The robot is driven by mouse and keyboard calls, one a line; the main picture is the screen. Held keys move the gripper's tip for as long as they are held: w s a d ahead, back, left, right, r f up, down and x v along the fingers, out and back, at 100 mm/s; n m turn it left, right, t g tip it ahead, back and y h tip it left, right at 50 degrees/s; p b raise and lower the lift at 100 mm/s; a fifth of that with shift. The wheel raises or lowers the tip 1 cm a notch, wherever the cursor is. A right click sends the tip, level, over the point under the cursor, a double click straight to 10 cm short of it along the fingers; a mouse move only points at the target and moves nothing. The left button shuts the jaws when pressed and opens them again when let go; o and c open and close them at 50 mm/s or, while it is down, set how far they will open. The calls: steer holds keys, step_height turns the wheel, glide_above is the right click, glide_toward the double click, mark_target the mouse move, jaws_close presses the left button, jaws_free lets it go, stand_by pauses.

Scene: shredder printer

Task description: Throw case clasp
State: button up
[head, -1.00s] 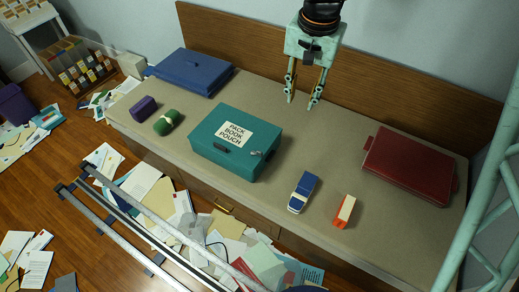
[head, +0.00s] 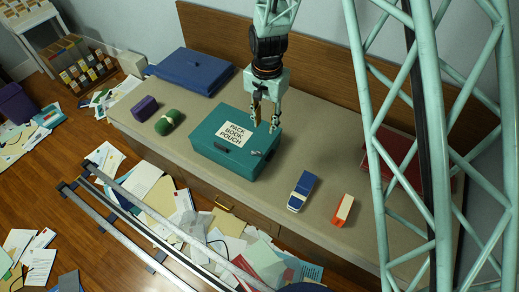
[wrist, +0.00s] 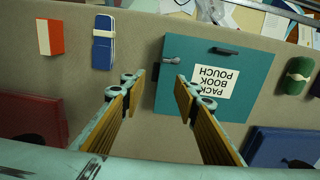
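The closed teal case (head: 215,155) lies on the bench with a white label reading "PACK BOOK POUCH". A small silver clasp (head: 257,153) sits at the right of its front face, and a dark handle (head: 222,147) is left of it. In the wrist view the case (wrist: 258,80) is on the right, with the clasp (wrist: 175,60) near its left end. My gripper (head: 265,123) points down above the back right part of the case, with its fingers apart and nothing between them. In the wrist view the gripper (wrist: 163,84) is also open, its fingertips short of the clasp.
A blue case (head: 190,72) lies at the bench's back left and a red case (head: 405,160) at the right, partly behind my lattice structure. Purple (head: 144,107) and green (head: 168,122) bundles, a blue-white item (head: 302,190) and an orange-white item (head: 342,210) lie nearby. Papers litter the floor.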

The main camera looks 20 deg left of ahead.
mark_target(259, 151)
steer(key=shift+s+a+f, duration=0.1)
steer(key=shift+a+f, duration=0.25)
steer(key=shift+f, duration=0.3)
steer(key=shift+s+a+f, duration=0.1)
steer(key=shift+a+f, duration=0.25)
steer(key=shift+f, duration=0.25)
steer(key=shift+s+a+f, duration=0.1)
steer(key=shift+a+f, duration=0.25)
steer(key=shift+f, duration=0.3)
steer(key=shift+f, duration=0.15)
steer(key=shift+f+b, duration=0.7)
steer(key=shift+f, duration=6.05)
steer(key=c, duration=0.8)
steer(key=shift+c, duration=0.2)
